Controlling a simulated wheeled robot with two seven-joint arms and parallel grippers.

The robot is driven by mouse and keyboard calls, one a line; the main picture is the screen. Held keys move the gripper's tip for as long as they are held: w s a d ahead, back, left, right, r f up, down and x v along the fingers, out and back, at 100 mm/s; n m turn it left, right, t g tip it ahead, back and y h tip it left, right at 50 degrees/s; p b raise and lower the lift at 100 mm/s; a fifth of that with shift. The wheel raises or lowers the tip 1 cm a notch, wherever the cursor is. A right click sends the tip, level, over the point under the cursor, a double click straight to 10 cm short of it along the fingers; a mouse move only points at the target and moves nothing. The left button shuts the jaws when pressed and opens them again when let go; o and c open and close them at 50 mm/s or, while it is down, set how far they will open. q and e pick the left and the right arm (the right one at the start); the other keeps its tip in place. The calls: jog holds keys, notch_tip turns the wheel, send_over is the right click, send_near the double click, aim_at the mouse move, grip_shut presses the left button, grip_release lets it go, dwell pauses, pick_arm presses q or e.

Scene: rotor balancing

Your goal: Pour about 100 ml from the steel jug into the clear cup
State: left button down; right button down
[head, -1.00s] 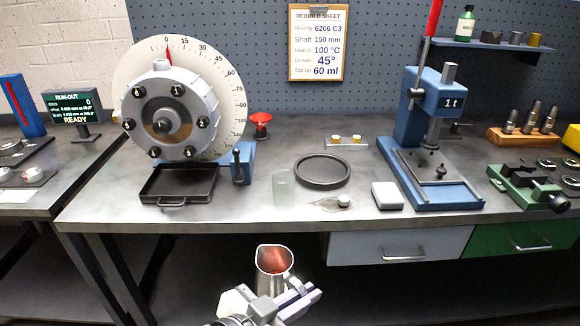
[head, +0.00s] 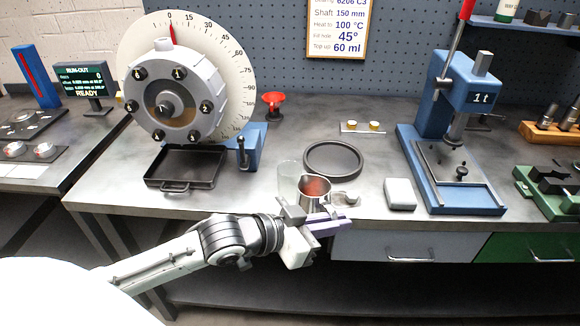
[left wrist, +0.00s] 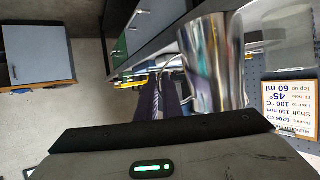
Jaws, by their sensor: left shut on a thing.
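The steel jug (head: 314,195) is held by my left gripper (head: 312,219) near the bench's front edge, with reddish liquid showing inside its mouth. It looks about upright in the head view. The jug also fills the upper middle of the left wrist view (left wrist: 212,62), just beyond the gripper. My left gripper is shut on the jug. The clear cup (head: 287,175) stands on the bench just behind and left of the jug, partly hidden by it. I cannot tell whether jug and cup touch. My right gripper is not in view.
A round black dish (head: 333,158) lies behind the jug, and a white block (head: 400,194) to its right. A black tray (head: 185,168) sits below the rotor (head: 168,105) at left. A blue press (head: 455,130) stands at right. A small metal item (head: 346,198) lies beside the jug.

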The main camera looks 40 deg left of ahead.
aim_at(327, 203)
pick_arm(q)
jog(key=shift+w+a+r, duration=0.1)
jog(key=shift+r, duration=0.2)
jog(key=shift+w+a+r+n+h, duration=0.2)
jog(key=shift+a+r+n, duration=0.1)
jog(key=shift+r, duration=0.15)
jog(key=shift+w+a+r+n+h, duration=0.1)
jog(key=shift+a+r+n+h, duration=0.15)
jog(key=shift+r, duration=0.2)
jog(key=shift+w+a+r+n+g+h, duration=0.35)
jog(key=shift+a+r+n+g+h, duration=0.15)
jog(key=shift+a+r, duration=0.25)
jog(key=w+a+r+n+h+b, duration=0.2)
jog(key=a+r+n+h+b, duration=0.1)
jog(key=a+r+n, duration=0.2)
jog(key=shift+w+r+b, duration=0.25)
jog(key=shift+r+b, duration=0.05)
jog(key=shift+r, duration=0.9)
jog(key=shift+w+a+r+n+h+b, duration=0.15)
jog(key=shift+w+a+r+n+h, duration=0.15)
jog(key=shift+a+r+n, duration=0.3)
jog(key=shift+w+a+r+n+h+b, duration=0.15)
jog(key=shift+w+a+r+n+h, duration=0.1)
jog(key=shift+a+r+n, duration=0.3)
jog(key=shift+d+r+n, duration=0.2)
jog(key=shift+r+n, duration=0.05)
jog(key=shift+n, duration=0.05)
dwell(0.4)
